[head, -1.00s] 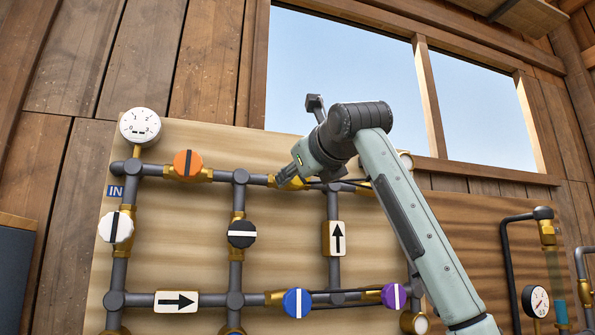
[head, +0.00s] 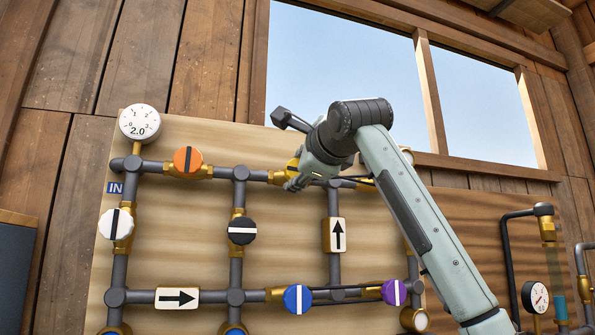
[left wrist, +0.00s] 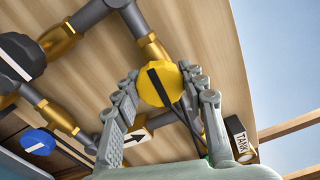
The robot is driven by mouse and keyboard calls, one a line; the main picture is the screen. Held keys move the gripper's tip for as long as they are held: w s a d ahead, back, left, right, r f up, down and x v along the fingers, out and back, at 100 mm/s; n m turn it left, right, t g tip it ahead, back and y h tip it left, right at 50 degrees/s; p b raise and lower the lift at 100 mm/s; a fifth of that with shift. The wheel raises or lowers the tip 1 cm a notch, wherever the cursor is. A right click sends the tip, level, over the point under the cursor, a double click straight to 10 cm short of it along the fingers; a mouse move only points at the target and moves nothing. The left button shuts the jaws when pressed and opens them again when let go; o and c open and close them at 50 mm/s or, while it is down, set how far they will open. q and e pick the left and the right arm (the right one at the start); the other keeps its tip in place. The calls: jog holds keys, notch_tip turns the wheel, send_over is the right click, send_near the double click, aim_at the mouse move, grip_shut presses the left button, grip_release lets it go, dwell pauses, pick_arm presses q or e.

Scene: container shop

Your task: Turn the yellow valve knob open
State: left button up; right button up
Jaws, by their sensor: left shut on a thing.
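The yellow valve knob (left wrist: 175,84) sits between the two fingers of my left gripper (left wrist: 162,76) in the left wrist view. The fingers are shut on its opposite sides. Its black bar shows clearly and runs roughly along the brass fitting and grey pipe above it. In the head view, only a small part of the yellow knob (head: 292,164) shows behind my left gripper (head: 291,178), on the upper pipe of the board. My right gripper is not in view.
The pipe board (head: 285,235) carries orange (head: 188,161), white (head: 115,225), black (head: 242,231), blue (head: 297,299) and purple (head: 394,293) knobs. A round gauge (head: 139,122) at top left reads 2.0. A window is behind. A second gauge (head: 535,297) is at right.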

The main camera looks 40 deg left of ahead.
pick_arm(q)
jog(key=shift+n, duration=0.7)
jog(key=o, duration=1.2)
jog(key=v, duration=1.2)
